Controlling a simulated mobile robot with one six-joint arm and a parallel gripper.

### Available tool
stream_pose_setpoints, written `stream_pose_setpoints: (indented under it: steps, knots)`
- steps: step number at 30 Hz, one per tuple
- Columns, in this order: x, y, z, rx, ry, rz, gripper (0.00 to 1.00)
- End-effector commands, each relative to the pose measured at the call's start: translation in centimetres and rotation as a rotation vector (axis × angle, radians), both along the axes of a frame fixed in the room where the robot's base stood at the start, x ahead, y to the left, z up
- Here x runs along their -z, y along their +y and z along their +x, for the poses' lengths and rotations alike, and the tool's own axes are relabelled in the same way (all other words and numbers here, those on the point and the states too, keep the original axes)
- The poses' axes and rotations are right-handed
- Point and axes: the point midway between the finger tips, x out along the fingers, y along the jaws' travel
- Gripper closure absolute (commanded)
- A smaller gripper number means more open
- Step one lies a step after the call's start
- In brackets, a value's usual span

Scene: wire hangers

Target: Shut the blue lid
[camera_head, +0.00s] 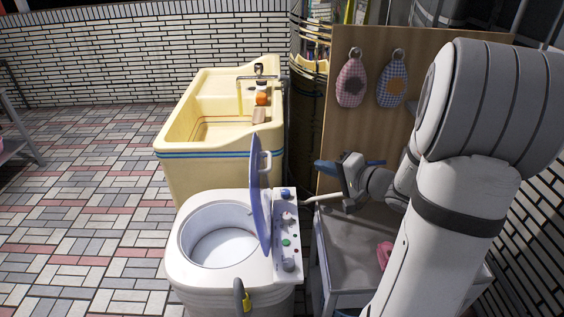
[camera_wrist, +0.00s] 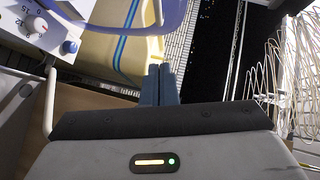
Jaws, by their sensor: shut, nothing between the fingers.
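The blue lid (camera_head: 258,205) stands upright, open, on the white washing machine (camera_head: 190,275), hinged beside its knob panel (camera_head: 287,240). The round tub opening to its left is uncovered. My gripper (camera_head: 320,167) is to the right of the lid and apart from it, above the panel side. Its blue-grey fingers (camera_wrist: 160,85) are shut together and empty in the wrist view. A blue curved edge, likely the lid (camera_wrist: 150,20), shows at the top of the wrist view, beyond the fingertips. The panel with knobs (camera_wrist: 45,30) is at the upper left there.
A yellow sink (camera_head: 180,180) with a tap stands behind the machine. A grey cart (camera_head: 340,240) holding a pink item (camera_head: 384,255) is at the right, below my arm. A wooden board (camera_head: 335,130) with two hanging mitts stands behind. Wire hangers (camera_wrist: 290,80) show at right in the wrist view.

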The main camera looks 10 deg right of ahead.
Motion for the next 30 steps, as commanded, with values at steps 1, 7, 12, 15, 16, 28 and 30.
stream_pose_setpoints:
  steps: [1, 7, 12, 15, 16, 28, 30]
  knots:
    - [0.0, 0.5, 0.5, -0.005, 0.001, 0.001, 1.00]
    - [0.8, 2.7, 3.5, -0.011, 0.003, 0.002, 1.00]
    - [1.6, 4.7, 6.5, -0.012, 0.004, 0.002, 1.00]
    - [2.1, 5.8, 8.0, -0.013, 0.005, 0.000, 1.00]
    - [2.2, 6.4, 8.0, -0.013, 0.006, 0.001, 1.00]
    - [3.3, 9.2, 8.4, -0.011, 0.003, 0.000, 1.00]
    - [3.3, 9.2, 8.4, -0.011, 0.003, 0.000, 1.00]
